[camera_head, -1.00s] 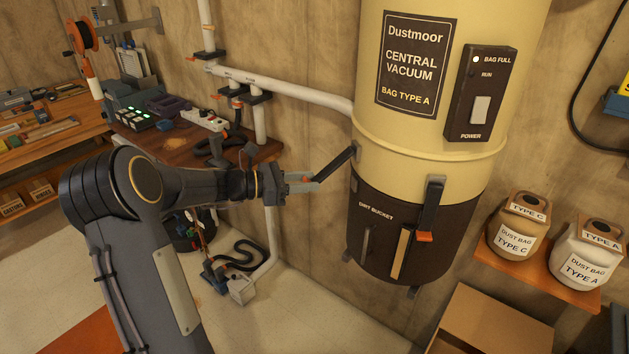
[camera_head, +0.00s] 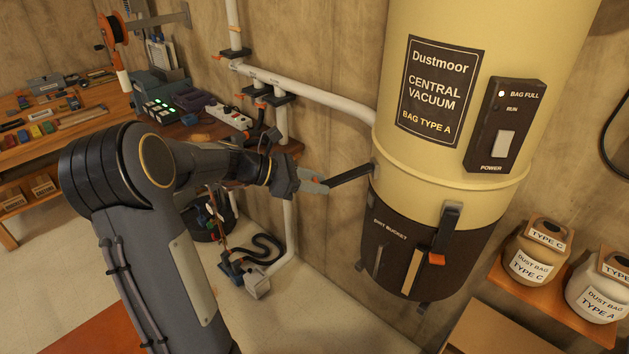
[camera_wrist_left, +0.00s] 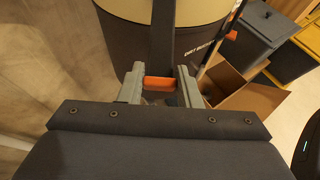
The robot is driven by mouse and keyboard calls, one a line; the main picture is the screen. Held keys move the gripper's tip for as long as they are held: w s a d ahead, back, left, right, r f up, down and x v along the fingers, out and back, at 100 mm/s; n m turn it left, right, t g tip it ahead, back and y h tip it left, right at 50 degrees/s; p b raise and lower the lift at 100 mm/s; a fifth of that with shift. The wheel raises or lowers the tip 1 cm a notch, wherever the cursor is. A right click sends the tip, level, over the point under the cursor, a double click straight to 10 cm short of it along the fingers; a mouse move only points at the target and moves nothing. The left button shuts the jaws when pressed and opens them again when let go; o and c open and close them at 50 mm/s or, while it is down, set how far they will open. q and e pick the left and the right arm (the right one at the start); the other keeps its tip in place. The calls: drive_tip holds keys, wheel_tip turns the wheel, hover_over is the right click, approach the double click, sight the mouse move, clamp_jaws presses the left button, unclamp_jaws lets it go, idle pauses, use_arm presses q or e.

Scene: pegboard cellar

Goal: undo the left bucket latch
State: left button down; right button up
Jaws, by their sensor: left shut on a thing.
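The dirt bucket (camera_head: 405,262) is the dark lower part of the cream vacuum canister (camera_head: 398,160). The left latch (camera_head: 350,176) is a dark lever that stands out from the canister's left side, sloping down to my left gripper (camera_head: 317,187). In the left wrist view, my left gripper (camera_wrist_left: 160,88) is shut on the lever's orange tip (camera_wrist_left: 160,83), with a finger on each side. The front latch (camera_head: 447,228), also orange-tipped (camera_head: 437,259), lies down against the bucket. The left latch's hinge is small and hard to make out. My right gripper is not in view.
A white pipe (camera_head: 310,95) runs along the wall into the canister, above my left arm. A wooden shelf (camera_head: 545,300) with dust bags stands right of the bucket. An open cardboard box (camera_wrist_left: 240,97) sits below. A workbench (camera_head: 60,120) stands at the left.

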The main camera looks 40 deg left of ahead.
use_arm(q)
drive_tip(key=shift+w+d+r, duration=0.15)
drive_tip(key=c, duration=1.5)
unclamp_jaws()
drive_tip(key=o, duration=0.5)
drive_tip(key=shift+w+d, duration=0.15)
drive_tip(key=shift+c, duration=0.2)
drive_tip(key=shift+a, duration=0.2)
drive_tip(key=b+v, duration=0.2)
drive_tip(key=v, duration=0.5)
drive_tip(key=shift+s+a, duration=0.2)
drive_tip(key=shift+s, duration=0.2)
